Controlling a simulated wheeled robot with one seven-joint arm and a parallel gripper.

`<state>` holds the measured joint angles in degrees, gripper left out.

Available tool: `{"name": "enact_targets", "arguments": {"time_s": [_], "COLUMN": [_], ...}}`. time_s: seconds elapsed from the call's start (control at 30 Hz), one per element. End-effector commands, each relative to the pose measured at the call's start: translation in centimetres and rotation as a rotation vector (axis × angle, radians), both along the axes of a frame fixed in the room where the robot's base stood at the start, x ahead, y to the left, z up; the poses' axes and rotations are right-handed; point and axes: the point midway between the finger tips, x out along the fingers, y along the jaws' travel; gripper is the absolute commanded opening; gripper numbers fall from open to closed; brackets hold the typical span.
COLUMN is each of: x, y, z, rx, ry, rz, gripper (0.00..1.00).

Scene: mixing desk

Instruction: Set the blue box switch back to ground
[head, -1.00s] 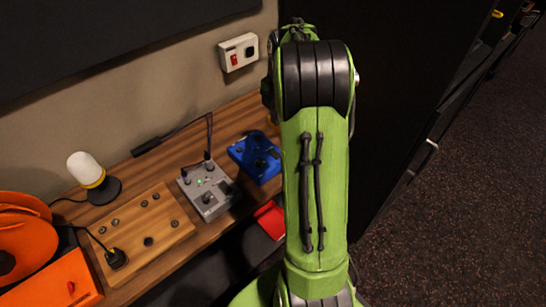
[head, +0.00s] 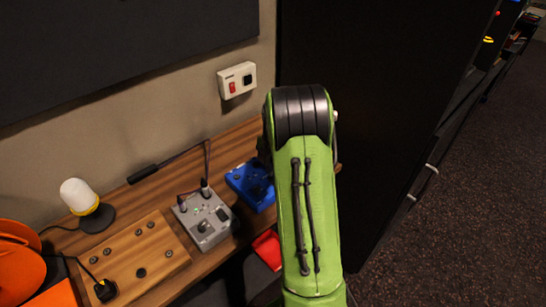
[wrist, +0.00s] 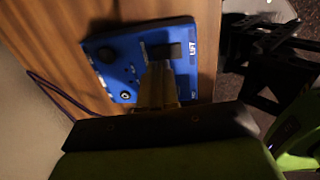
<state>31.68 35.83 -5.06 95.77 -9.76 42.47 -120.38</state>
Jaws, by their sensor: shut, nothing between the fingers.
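The blue box (head: 240,178) sits on the wooden desk, just left of my green arm in the head view. The wrist view shows the blue box (wrist: 126,46) close up, with a black round knob, a small round socket and white lettering. A dark square switch (wrist: 174,50) lies beside the word "LIFT". My gripper (wrist: 158,68) is shut and empty, with its fingertips over the box, right beside the switch. I cannot tell whether they touch it, or which way it is set. The fingers hide part of the box face. In the head view my arm hides the gripper.
A grey box (head: 205,222) with plugged cables stands left of the blue box. A wooden panel (head: 150,262), a lamp (head: 78,196) and orange items (head: 20,262) lie further left. A white wall box (head: 237,80) is above. A dark cabinet (head: 370,120) stands right.

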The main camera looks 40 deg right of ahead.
Motion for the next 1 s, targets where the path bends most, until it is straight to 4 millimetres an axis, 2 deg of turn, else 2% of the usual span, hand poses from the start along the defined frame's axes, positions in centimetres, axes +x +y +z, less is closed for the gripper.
{"name": "enact_targets", "arguments": {"time_s": [0.1, 0.2, 0.53, 0.63, 1.0], "x": [0.2, 0.3, 0.3, 0.7, 0.0], "y": [0.0, 0.0, 0.0, 0.0, 0.1], "z": [-1.9, -2.5, -2.7, -3.7, -3.5], "rx": [0.002, 0.001, 0.0, 0.0, 0.005], "ry": [0.002, 0.001, 0.0, 0.008, 0.012], "rz": [0.001, 0.001, 0.001, 0.002, 0.0], "gripper": [0.0, 0.0, 0.0, 0.0, 0.0]}}
